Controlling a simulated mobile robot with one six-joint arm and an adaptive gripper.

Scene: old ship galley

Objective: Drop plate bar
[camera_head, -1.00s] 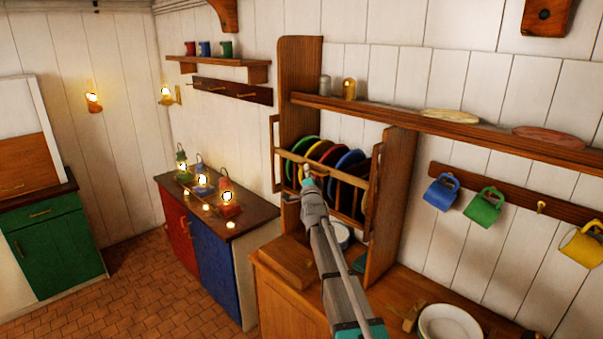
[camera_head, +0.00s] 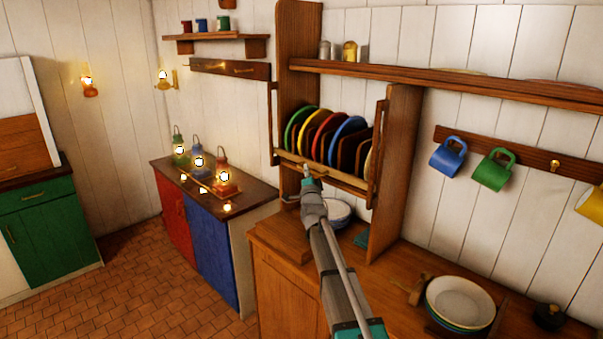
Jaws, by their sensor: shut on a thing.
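The wooden plate bar (camera_head: 340,178) runs across the front of the plate rack, low down near the bottom of the plates. My gripper (camera_head: 307,176) is shut on the bar towards its left end; the arm hides part of what is below. Behind the bar stand several coloured plates on edge, among them a green plate (camera_head: 292,127), a red plate (camera_head: 322,130) and a blue plate (camera_head: 347,132). Their upper parts show clear above the bar. An upright wooden guide (camera_head: 378,150) stands at the rack's right front, with another (camera_head: 275,120) at its left.
A shelf (camera_head: 450,82) runs above the rack. Mugs hang on the right wall. Lit lanterns stand on the left cabinet (camera_head: 262,190).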

